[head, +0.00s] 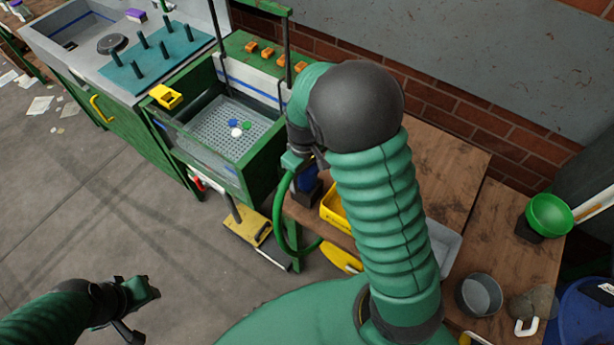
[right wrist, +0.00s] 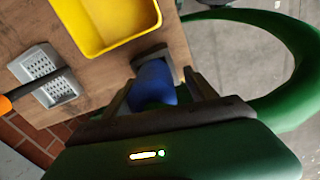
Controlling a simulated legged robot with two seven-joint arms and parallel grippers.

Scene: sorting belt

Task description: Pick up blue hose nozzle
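The blue hose nozzle (right wrist: 153,85) is between the two fingers of my right gripper (right wrist: 160,88) in the right wrist view. The fingers are apart on either side of it; whether they touch it I cannot tell. A dark piece (right wrist: 152,57) shows at its far end. In the head view the nozzle (head: 307,178) shows as a small blue patch just below my right gripper (head: 303,160), at the bench's left edge, partly hidden by my arm. My left gripper (head: 140,305) is at the lower left over the floor, away from the nozzle; its finger opening is unclear.
A yellow bin (head: 334,208) stands close beside the nozzle on the wooden bench (head: 440,165). A grey grater-like tray (right wrist: 45,75) lies further off. A green wash basin (head: 240,170) is left of the bench. A metal bowl (head: 479,294) and green bowl (head: 549,214) stand right.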

